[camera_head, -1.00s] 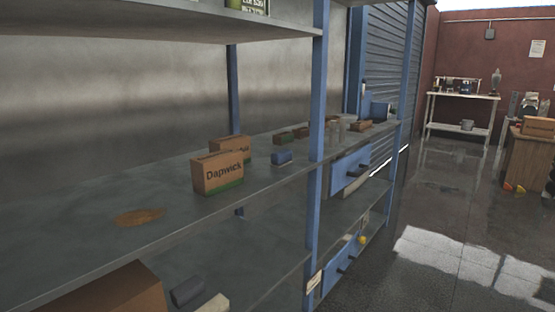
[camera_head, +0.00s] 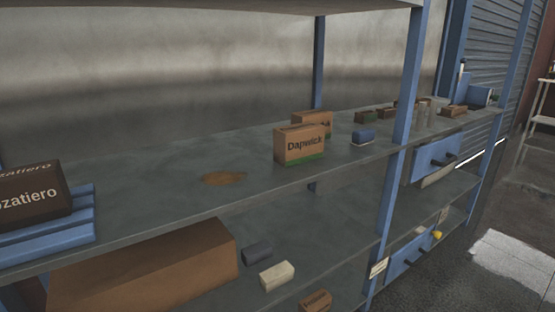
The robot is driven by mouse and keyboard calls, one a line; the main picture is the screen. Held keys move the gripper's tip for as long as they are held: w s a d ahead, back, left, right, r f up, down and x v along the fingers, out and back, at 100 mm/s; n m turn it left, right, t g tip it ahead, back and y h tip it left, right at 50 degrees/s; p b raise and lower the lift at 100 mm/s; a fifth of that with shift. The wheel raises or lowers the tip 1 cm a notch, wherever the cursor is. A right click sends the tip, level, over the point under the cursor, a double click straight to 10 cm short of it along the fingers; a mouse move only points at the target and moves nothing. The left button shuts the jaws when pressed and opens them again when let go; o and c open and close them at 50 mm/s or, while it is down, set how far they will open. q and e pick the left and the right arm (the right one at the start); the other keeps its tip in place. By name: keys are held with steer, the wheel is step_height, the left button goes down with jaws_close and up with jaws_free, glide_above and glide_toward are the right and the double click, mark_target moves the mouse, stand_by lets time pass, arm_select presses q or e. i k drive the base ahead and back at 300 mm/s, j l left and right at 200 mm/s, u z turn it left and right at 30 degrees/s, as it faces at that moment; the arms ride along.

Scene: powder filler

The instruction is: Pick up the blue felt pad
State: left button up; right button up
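A small blue block (camera_head: 362,136) with a paler lower edge, which looks like the blue felt pad, lies on the middle shelf (camera_head: 170,212). It sits right of the Dapwick box (camera_head: 301,145) and left of a blue shelf post, apart from both. Neither of my grippers shows in the head view, so I cannot see their state.
A brown stain (camera_head: 225,179) marks the shelf left of the Dapwick box. A dark box (camera_head: 34,196) sits on a blue pallet at far left. The blue post (camera_head: 408,80) stands at the shelf's front edge. Below are a large brown box (camera_head: 150,270) and small blocks.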

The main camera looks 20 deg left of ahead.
mark_target(361, 138)
steer(key=i+u, duration=0.15)
steer(key=u, duration=0.25)
steer(key=i+l+u, duration=0.1)
steer(key=u, duration=0.3)
steer(key=i+l+u, duration=0.1)
steer(key=l+u, duration=0.15)
steer(key=u, duration=0.15)
